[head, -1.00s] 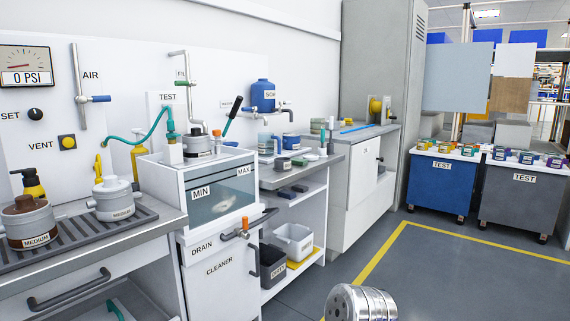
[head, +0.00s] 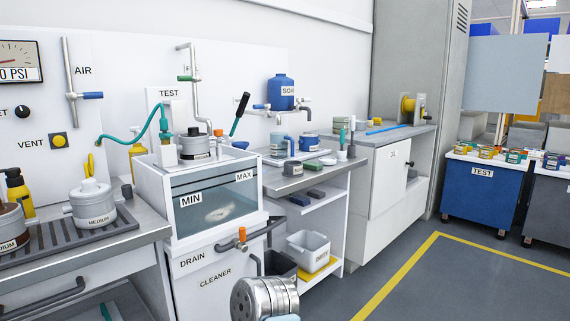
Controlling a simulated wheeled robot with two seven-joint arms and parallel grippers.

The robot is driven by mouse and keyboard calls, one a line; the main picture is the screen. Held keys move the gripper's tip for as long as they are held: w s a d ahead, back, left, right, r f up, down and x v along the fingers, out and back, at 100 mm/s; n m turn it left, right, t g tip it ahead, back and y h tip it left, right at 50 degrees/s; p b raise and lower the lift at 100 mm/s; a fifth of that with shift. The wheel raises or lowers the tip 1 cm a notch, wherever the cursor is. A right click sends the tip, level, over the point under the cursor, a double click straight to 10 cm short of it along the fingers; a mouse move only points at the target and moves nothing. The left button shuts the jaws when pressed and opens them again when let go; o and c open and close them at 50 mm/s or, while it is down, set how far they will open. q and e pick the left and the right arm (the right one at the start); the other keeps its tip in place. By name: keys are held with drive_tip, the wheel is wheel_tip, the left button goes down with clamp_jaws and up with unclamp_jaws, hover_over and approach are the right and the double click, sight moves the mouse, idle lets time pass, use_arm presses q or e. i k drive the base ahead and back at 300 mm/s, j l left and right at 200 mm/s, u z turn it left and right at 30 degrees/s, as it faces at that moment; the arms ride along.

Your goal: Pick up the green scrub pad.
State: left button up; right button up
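A flat dark green pad (head: 315,193) lies on the upper shelf under the steel counter, right of a dark grey pad (head: 299,200). A small flat green block (head: 312,166) also lies on the counter above, beside a dark grey block (head: 292,169). They are too small to tell for sure which is the scrub pad. A silver rounded link of one of my arms shows at the bottom centre, well short of the shelf. The fingers of both my grippers are out of view.
The clear wash tank (head: 215,203) stands left of the shelves, with an orange-tipped drain valve (head: 241,236) sticking out in front. Open floor (head: 425,285) lies to the right.

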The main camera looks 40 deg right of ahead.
sight(312, 166)
drive_tip(key=l+u, duration=0.15)
drive_tip(key=l, duration=0.5)
drive_tip(key=l+u, duration=0.1)
drive_tip(key=l, duration=0.55)
drive_tip(key=k+l+u, duration=0.15)
drive_tip(key=l, duration=0.5)
drive_tip(key=k+l+u, duration=0.1)
drive_tip(key=l, duration=0.6)
